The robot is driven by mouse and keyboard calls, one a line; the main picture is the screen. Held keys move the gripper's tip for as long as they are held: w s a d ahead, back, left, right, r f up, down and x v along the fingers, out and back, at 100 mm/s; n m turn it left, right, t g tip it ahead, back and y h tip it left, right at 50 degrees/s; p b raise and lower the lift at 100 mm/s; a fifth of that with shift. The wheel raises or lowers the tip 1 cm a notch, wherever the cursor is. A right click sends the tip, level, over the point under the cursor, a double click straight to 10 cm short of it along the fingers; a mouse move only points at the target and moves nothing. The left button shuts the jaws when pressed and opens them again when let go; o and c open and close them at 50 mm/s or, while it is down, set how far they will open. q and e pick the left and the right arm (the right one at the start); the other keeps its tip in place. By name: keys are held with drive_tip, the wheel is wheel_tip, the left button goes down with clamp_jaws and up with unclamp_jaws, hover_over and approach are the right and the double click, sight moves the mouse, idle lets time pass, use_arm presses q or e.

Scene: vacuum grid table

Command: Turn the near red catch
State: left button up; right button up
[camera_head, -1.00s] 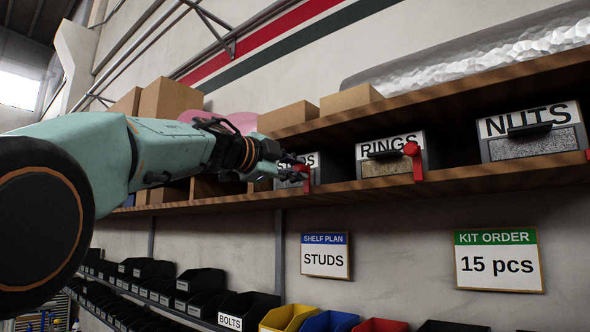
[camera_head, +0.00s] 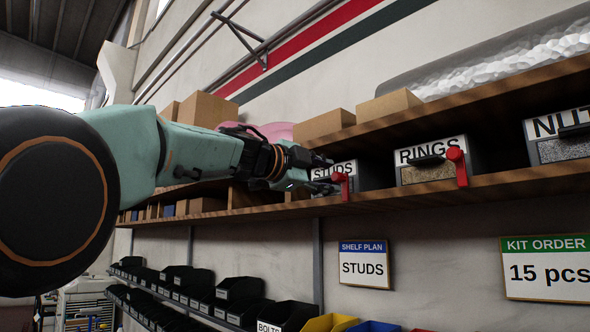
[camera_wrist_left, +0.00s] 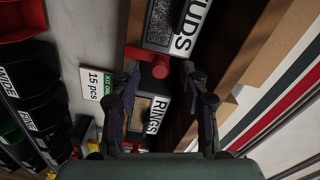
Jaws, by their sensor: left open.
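A red catch (camera_head: 340,183) sits on the shelf's front edge by the right side of the STUDS box (camera_head: 333,170). A second red catch (camera_head: 457,166) stands at the right side of the RINGS box (camera_head: 430,173). My left gripper (camera_head: 330,175) is open, its fingertips close to the catch by the STUDS box. In the left wrist view, that red catch (camera_wrist_left: 155,68) shows between and just beyond the spread fingertips. I cannot tell whether they touch it. My right gripper is not in view.
The wooden shelf (camera_head: 400,202) runs along the wall, with a NUTS box (camera_head: 560,140) farther right. Cardboard boxes (camera_head: 325,124) stand on the upper board. Below are a SHELF PLAN sign (camera_head: 364,264), a KIT ORDER sign (camera_head: 548,268) and black bins (camera_head: 240,290).

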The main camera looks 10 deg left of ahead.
use_arm(q)
drive_tip(key=v, duration=1)
idle(0.3)
drive_tip(key=shift+a, duration=0.1)
